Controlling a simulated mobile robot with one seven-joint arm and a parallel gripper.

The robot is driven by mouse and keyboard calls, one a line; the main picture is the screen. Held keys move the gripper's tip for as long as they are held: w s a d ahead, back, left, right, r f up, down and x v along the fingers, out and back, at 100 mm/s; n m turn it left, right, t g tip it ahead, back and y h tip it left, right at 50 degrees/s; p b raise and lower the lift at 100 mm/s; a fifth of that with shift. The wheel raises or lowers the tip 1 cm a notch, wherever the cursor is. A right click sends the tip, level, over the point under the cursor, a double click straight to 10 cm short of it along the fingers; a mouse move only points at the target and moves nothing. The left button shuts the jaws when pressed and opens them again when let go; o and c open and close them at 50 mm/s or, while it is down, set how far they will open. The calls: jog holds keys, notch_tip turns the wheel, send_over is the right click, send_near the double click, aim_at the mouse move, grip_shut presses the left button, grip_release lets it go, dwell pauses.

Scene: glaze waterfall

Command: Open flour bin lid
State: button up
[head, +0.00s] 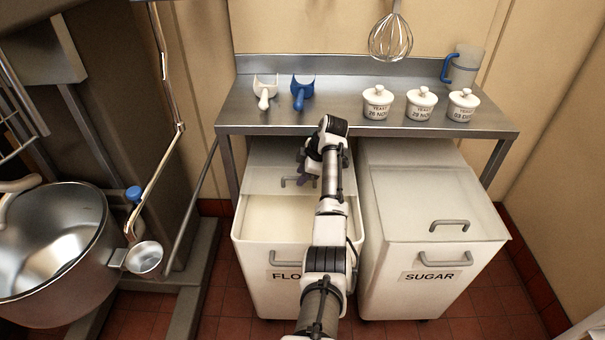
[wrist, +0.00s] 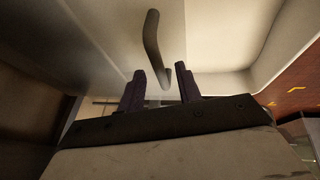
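The flour bin (head: 288,285) is the white left bin, its label partly hidden by my arm. Its front part is open and pale flour (head: 278,215) shows inside. Its lid (head: 265,170) lies at the rear, partly under the steel table. The grey lid handle (head: 289,182) is beside my gripper (head: 307,172), and also shows in the wrist view (wrist: 152,40). There, my gripper's two dark fingers (wrist: 160,75) stand apart, with the handle's lower end appearing between their tips. I cannot tell whether they touch it.
The sugar bin (head: 415,290) stands close on the right with its lid shut. The steel table (head: 340,105) overhangs both bins and holds two scoops, three yeast jars (head: 421,103) and a jug. A large pot (head: 55,250) and a ladle (head: 144,258) are at left.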

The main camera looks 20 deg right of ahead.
jog(key=b+v, duration=0.2)
jog(key=v, duration=1.1)
jog(key=shift+s+r, duration=0.2)
jog(key=shift+r, duration=0.1)
jog(key=shift+d, duration=0.1)
